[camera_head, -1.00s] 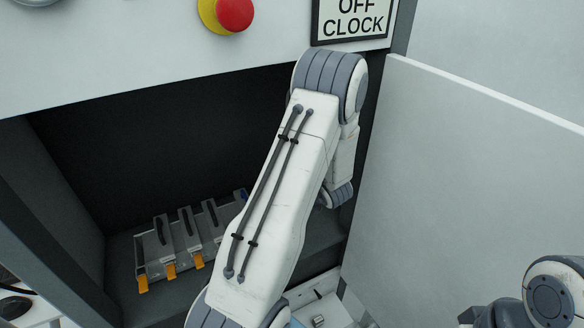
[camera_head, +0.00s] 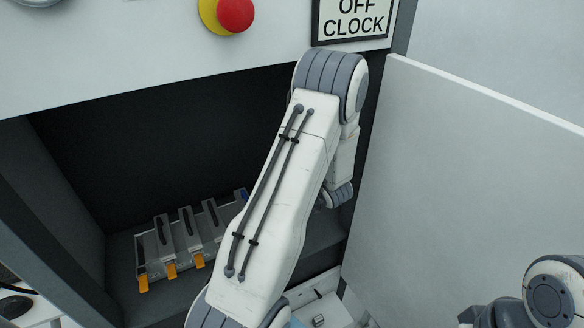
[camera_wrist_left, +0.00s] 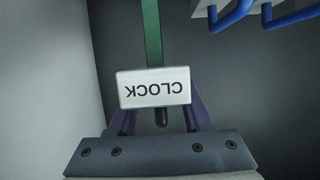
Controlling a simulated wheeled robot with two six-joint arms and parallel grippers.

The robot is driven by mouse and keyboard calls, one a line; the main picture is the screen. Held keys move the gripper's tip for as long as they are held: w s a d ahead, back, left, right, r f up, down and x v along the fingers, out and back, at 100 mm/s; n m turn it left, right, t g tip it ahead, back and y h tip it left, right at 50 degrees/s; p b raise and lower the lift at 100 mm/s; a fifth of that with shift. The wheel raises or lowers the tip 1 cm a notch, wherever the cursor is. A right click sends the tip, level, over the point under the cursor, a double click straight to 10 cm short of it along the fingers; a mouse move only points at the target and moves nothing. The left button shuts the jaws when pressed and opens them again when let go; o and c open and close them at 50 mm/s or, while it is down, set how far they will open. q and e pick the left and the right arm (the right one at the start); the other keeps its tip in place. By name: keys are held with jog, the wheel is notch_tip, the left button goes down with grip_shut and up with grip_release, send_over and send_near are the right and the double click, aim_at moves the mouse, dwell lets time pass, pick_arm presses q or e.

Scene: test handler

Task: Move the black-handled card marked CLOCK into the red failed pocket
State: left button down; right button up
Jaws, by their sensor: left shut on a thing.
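The card marked CLOCK shows in the left wrist view, its white label (camera_wrist_left: 154,88) upside down. Its black handle (camera_wrist_left: 162,118) sits between the purple fingers of my left gripper (camera_wrist_left: 161,114), which is shut on it. A narrow green strip (camera_wrist_left: 152,35) runs from behind the label to the top edge of that view. In the head view my left arm reaches into the dark bay and hides its own gripper and the card. The red failed pocket is not visible in either view. My right gripper is out of view; only part of its arm shows at lower right.
A row of grey slots with black handles and orange tabs (camera_head: 171,271) stands on the bay floor. Blue hooks (camera_wrist_left: 232,14) hang at top right in the wrist view. A red button (camera_head: 235,14) and an OFF CLOCK sign (camera_head: 353,20) are above. A pale panel (camera_head: 460,190) stands right.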

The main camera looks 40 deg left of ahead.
pick_arm(q)
jog(key=shift+f+b, duration=1.55)
jog(key=shift+f, duration=0.7)
dwell(2.2)
jog(key=shift+f, duration=0.3)
jog(key=shift+f+b, duration=1.35)
jog(key=shift+f, duration=0.25)
dwell(1.7)
